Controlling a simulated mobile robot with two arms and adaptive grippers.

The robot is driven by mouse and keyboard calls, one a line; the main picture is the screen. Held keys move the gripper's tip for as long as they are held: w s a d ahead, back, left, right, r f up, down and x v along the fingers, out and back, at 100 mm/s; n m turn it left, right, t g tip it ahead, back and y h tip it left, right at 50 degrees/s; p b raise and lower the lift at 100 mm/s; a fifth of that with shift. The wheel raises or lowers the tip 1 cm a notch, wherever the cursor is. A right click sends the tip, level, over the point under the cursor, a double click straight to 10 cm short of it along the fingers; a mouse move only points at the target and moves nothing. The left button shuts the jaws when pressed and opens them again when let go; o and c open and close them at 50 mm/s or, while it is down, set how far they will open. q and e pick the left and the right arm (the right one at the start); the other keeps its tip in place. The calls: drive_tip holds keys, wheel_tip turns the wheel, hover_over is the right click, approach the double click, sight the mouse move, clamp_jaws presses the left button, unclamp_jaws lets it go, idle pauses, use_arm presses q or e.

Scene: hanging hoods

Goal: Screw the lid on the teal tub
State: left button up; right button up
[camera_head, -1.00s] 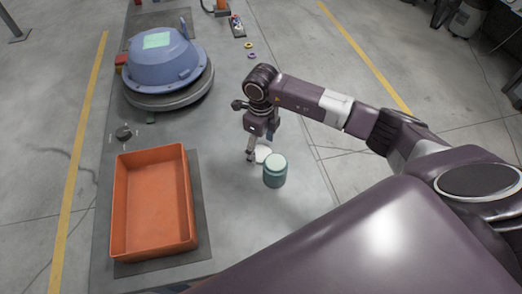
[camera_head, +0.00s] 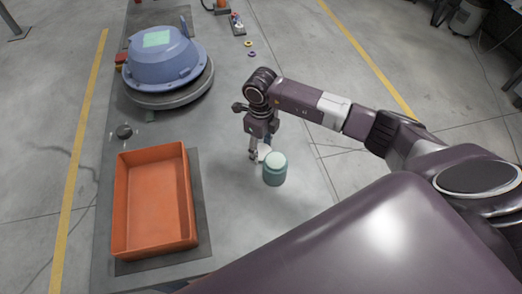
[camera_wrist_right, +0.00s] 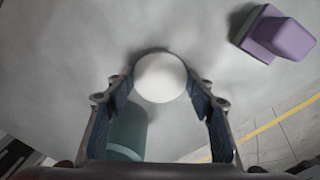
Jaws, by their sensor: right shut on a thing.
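The teal tub (camera_head: 275,175) stands upright on the grey table, with a pale round top. My right gripper (camera_head: 258,156) is just left of and behind the tub, pointing down. It is shut on the white round lid (camera_wrist_right: 160,78), which sits between its fingertips in the wrist view. In the head view the lid (camera_head: 264,153) shows only partly, beside the tub's top; whether they touch I cannot tell. My left gripper is not in view.
An orange tray (camera_head: 190,205) lies on a dark mat to the left. A blue hood (camera_head: 160,62) stands on a grey round base at the back left. A small dark knob (camera_head: 124,132) and small rings (camera_head: 250,48) lie on the table. The table in front of the tub is clear.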

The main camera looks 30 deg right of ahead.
sight(260, 156)
use_arm(q)
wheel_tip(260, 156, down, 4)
drive_tip(key=b, duration=0.4)
use_arm(e)
wheel_tip(260, 156, up, 20)
drive_tip(key=shift+s, duration=0.1)
idle(0.4)
drive_tip(key=s+a+n, duration=0.2)
drive_tip(key=s+n, duration=0.2)
drive_tip(key=n, duration=0.6)
drive_tip(key=s+a+f+n, duration=0.1)
drive_tip(key=s+n, duration=0.4)
drive_tip(key=n, duration=0.5)
drive_tip(key=s+a+f+n, duration=0.1)
drive_tip(key=s+a+n, duration=0.2)
drive_tip(key=n, duration=0.6)
drive_tip(key=shift+s+a+n, duration=0.2)
drive_tip(key=shift+s+n, duration=0.2)
drive_tip(key=shift+s, duration=0.5)
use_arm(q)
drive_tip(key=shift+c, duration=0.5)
